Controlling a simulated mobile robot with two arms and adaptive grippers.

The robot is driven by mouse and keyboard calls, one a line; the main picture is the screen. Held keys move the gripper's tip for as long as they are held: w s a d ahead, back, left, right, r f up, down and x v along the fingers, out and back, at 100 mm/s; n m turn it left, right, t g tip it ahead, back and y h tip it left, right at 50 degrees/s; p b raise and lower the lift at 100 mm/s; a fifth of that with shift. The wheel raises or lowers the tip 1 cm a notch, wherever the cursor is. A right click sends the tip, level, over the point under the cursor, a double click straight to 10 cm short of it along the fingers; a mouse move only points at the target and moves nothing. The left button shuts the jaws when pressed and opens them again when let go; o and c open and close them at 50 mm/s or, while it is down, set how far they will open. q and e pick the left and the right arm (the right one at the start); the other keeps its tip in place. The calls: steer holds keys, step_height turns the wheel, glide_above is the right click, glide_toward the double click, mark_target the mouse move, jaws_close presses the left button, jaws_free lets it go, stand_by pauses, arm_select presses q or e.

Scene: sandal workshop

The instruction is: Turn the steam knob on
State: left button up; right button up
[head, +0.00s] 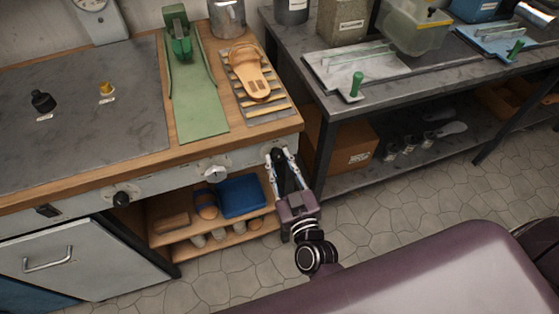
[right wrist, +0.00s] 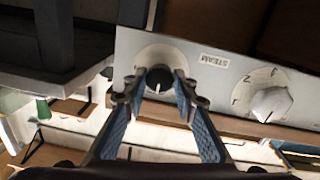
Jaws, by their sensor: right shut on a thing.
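The steam knob (right wrist: 160,82) is a round black knob with a white mark on a pale dial plate, beside a "STEAM" label (right wrist: 215,60) on the grey front panel (right wrist: 205,45). My right gripper (right wrist: 162,88) has its two blue-padded fingers on either side of the knob, shut on it. In the head view my right gripper (head: 281,160) reaches the right end of the bench's front panel and hides the knob there. My left gripper is not in view.
Below is a shelf with a blue folded cloth (head: 241,196). A sandal (head: 250,72) lies on a slatted rack on the bench. A second dark bench (head: 385,107) stands to the right.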

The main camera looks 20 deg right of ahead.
steer(key=shift+c, duration=0.9)
steer(key=shift+m, duration=0.4)
steer(key=m+p, duration=0.2)
steer(key=shift+r+m, duration=0.1)
steer(key=shift+m, duration=0.3)
steer(key=m+p, duration=0.1)
steer(key=m, duration=0.7)
steer(key=shift+m+p, duration=0.4)
steer(key=m, duration=0.4)
steer(key=shift+m+y, duration=0.3)
steer(key=shift+m, duration=0.1)
steer(key=shift+m+b, duration=0.3)
